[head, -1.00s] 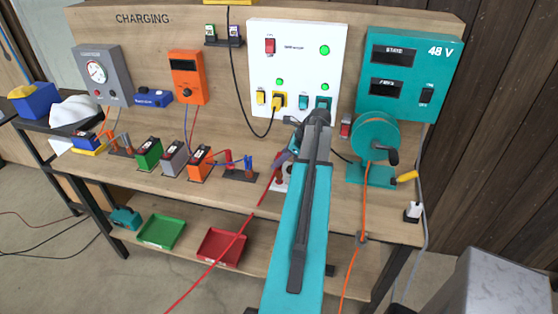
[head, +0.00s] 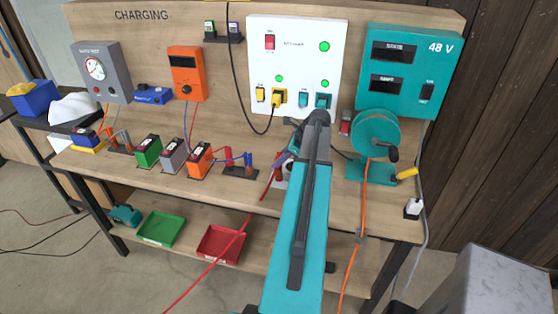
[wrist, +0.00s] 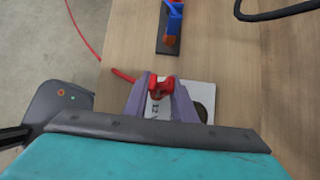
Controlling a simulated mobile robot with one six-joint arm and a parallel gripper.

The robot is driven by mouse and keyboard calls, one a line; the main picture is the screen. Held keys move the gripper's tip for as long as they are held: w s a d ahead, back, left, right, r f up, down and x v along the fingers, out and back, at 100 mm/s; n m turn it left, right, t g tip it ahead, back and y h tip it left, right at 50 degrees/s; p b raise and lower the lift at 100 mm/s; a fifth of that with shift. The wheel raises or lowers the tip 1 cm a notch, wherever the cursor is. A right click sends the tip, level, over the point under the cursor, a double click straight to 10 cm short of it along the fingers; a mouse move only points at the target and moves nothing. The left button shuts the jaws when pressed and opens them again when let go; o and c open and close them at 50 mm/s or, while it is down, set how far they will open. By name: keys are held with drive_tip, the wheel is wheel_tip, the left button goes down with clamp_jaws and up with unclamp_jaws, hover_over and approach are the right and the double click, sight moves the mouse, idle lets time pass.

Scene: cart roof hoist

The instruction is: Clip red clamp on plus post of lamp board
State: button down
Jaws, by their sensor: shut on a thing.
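My gripper (wrist: 160,98), with purple fingers, is shut on the red clamp (wrist: 161,87) in the wrist view. The clamp's red lead (wrist: 123,76) leaves to the left. A white plate with a dark round part, likely the lamp board (wrist: 204,92), lies just under and to the right of the fingers. Its plus post is not clearly visible, so I cannot tell whether the clamp touches it. In the head view my gripper (head: 288,158) is low over the bench, mostly hidden by my teal arm, and the red lead (head: 230,243) runs down to the lower left.
A dark block with red and blue clamps (head: 240,171) stands left of my gripper; it also shows in the wrist view (wrist: 168,38). Orange, grey and green batteries stand farther left. A teal cable reel (head: 376,133) stands to the right. The white charger panel (head: 294,65) rises behind.

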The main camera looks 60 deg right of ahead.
drive_tip(key=shift+f, duration=0.5)
drive_tip(key=c, duration=1.4)
unclamp_jaws()
drive_tip(key=shift+b+v, duration=2.35)
drive_tip(key=shift+v, duration=4.55)
